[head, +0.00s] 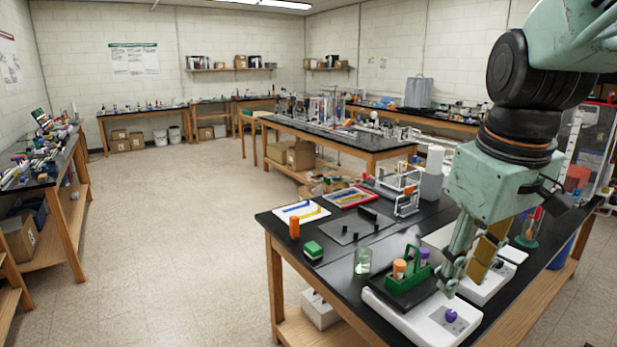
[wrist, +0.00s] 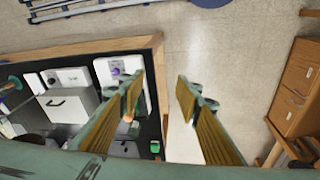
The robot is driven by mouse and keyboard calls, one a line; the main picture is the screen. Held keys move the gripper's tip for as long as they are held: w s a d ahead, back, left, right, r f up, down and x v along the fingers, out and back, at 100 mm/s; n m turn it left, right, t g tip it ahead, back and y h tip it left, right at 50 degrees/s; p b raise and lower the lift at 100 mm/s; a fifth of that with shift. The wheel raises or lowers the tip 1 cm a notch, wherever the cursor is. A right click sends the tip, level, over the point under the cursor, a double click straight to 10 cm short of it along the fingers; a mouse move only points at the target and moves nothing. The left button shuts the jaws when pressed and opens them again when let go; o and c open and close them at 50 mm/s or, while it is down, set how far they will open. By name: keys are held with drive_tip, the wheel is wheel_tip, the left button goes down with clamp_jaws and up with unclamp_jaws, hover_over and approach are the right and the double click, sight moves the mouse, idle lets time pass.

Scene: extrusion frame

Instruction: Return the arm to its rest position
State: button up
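My gripper (head: 463,282) hangs from the pale green arm on the right of the head view, fingers pointing down over the near black-topped bench (head: 335,262). In the wrist view my gripper (wrist: 159,88) shows two fingers with yellowish inner pads. They stand apart, with bare floor and a bench edge seen between them and nothing held. In the head view the fingers overlap the white devices on the bench; I cannot tell the exact height above them.
Near the gripper are a green rack (head: 408,278) with bottles, a white device with a purple knob (head: 450,316), a glass beaker (head: 362,261) and a small metal frame (head: 407,192). An orange bottle (head: 294,227) stands further left. The floor (head: 180,230) left of the bench is clear.

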drive_tip(key=s+a+m+t, duration=0.1)
drive_tip(key=s+a+m, duration=0.1)
drive_tip(key=s, duration=0.7)
drive_tip(key=s+a+m+b, duration=0.1)
drive_tip(key=s+a+m, duration=0.1)
drive_tip(key=s, duration=0.7)
drive_tip(key=shift+s+a+r+t, duration=0.25)
drive_tip(key=shift+s+a+t, duration=0.15)
drive_tip(key=shift+a, duration=0.2)
